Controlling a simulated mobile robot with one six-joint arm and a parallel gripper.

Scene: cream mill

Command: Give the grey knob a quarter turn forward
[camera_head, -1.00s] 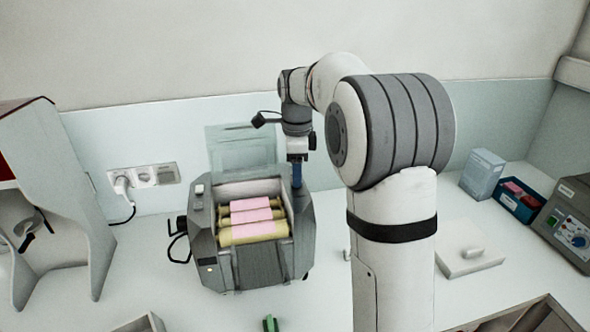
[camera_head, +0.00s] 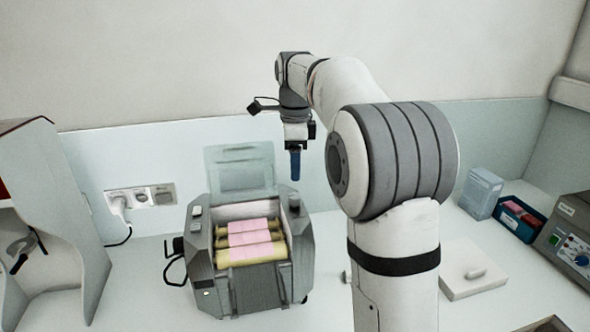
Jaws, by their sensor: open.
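The grey three-roll mill (camera_head: 255,290) stands on the counter left of my arm, with pink-coated rollers (camera_head: 250,241) in its open top.
A clear raised guard (camera_head: 240,168) stands behind the rollers, close to my gripper. A socket strip (camera_head: 140,196) with a plug is on the wall at left. At right are a pale box (camera_head: 481,193), a blue bin (camera_head: 516,220) and a grey instrument (camera_head: 568,235).

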